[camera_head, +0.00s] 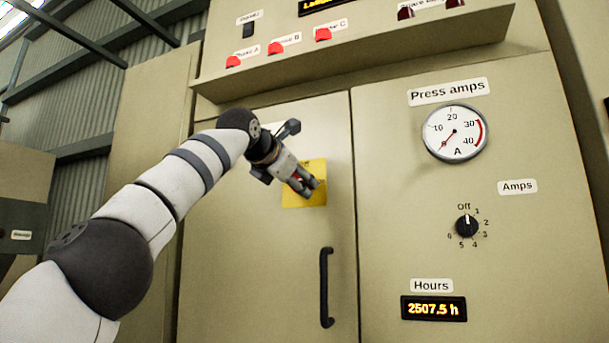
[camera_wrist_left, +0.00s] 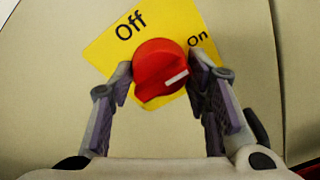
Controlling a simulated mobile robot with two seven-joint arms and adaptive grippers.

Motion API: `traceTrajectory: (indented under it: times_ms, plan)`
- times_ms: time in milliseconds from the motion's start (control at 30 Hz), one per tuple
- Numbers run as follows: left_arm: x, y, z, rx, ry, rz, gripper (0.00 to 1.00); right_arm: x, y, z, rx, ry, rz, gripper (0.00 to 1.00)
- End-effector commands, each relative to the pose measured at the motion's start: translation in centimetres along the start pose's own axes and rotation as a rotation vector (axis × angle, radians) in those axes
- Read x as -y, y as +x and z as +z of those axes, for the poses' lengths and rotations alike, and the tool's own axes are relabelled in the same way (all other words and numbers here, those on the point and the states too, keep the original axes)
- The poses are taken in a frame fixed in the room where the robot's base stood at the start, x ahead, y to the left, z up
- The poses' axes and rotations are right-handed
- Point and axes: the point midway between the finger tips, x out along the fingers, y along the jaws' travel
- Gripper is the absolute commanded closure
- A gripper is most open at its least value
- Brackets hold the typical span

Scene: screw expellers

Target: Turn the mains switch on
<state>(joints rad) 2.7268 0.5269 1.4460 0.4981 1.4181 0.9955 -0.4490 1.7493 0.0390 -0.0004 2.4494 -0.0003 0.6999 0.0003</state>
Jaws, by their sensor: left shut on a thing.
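The mains switch is a red round knob (camera_wrist_left: 156,66) on a yellow plate (camera_wrist_left: 103,54) marked Off and On. In the left wrist view the knob's white mark points to the right, on the side of the word On and a little below it. My left gripper (camera_head: 306,187) is at the yellow plate (camera_head: 318,199) on the cabinet door. Its two fingers (camera_wrist_left: 160,85) are shut on the knob, one on each side. In the head view the fingers mostly hide the knob. My right gripper is not in view.
A black door handle (camera_head: 326,288) stands out below and right of the plate. A ledge (camera_head: 350,62) with red lamps (camera_head: 276,48) juts out above. A press amps gauge (camera_head: 455,133) and a black amps selector (camera_head: 466,226) are on the right panel.

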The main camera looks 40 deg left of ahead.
Motion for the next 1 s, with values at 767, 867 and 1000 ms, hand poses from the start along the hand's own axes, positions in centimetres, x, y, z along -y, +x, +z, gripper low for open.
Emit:
traceTrajectory:
  times_ms: [767, 867, 1000]
  plan:
    - [-0.26, -0.03, 0.0, 0.004, 0.008, 0.001, 0.36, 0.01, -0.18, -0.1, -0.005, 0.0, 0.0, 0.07]
    - [-0.25, -0.02, -0.03, 0.003, 0.008, 0.001, 0.36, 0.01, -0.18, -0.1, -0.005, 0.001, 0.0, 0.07]
    - [-0.41, -0.77, 0.08, 0.006, 0.009, 0.001, 0.36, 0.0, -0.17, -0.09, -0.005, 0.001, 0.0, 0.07]
